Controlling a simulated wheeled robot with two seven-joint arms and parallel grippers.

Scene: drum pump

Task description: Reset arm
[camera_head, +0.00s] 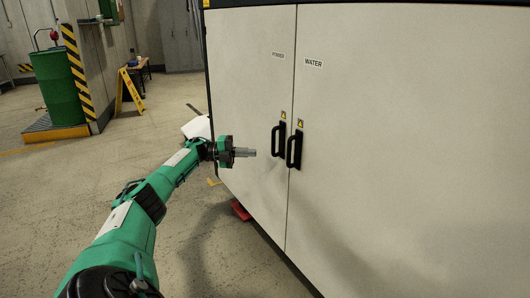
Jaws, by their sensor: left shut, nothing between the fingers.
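My left arm (133,215), green with black joints, reaches in from the lower left. My left gripper (250,152) is shut and empty, its fingers pointing right. In the picture it lies just left of the black door handles and seems apart from them. The right gripper is not in view.
A large pale cabinet (400,120) fills the right side, its two doors shut, with black handles (278,140) and (294,150). A green drum (58,88) stands on a low platform (55,132) at the far left. A yellow sign (131,92) stands beyond.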

